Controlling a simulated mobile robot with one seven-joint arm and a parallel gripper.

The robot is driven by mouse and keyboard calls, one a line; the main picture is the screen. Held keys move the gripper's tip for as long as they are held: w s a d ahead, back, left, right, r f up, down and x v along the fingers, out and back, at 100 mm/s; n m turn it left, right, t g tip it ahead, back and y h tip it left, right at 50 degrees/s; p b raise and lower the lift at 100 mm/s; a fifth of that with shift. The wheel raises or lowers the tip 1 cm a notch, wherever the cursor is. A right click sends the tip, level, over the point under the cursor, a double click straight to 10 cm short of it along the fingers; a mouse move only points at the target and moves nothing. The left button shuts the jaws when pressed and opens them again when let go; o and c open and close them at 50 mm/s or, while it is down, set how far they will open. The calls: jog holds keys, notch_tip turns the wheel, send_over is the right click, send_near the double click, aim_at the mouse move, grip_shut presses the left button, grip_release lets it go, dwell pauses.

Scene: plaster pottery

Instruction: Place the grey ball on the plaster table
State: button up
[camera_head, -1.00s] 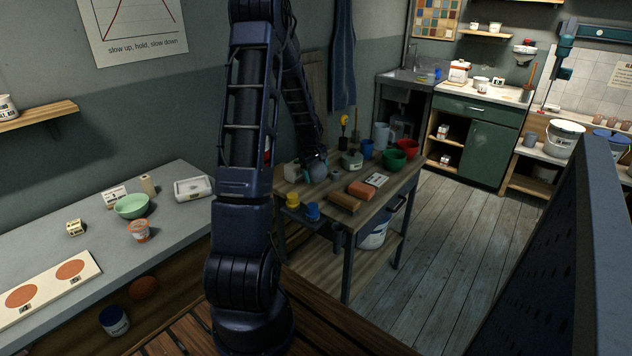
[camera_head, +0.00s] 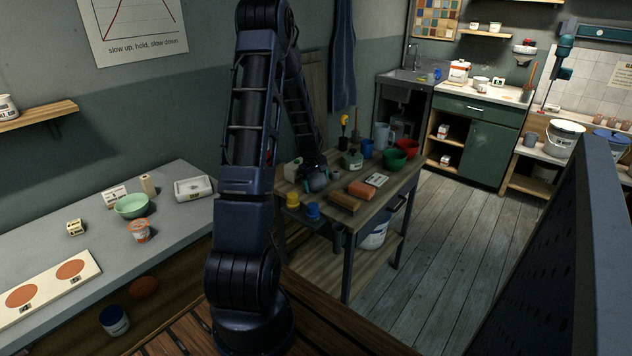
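The grey ball (camera_head: 317,183) is at my gripper (camera_head: 314,176), over the left part of the wooden worktable (camera_head: 352,218). The gripper comes down from above and covers the ball's upper part. It seems shut on the ball, though its fingers are small and partly hidden. I cannot tell whether the ball touches the tabletop. This worktable bears bowls and tools; no label shows that it is the plaster table.
A grey counter (camera_head: 90,235) runs along the left.

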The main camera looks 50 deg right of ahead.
jog(key=shift+o, duration=0.7)
jog(key=shift+r, duration=0.15)
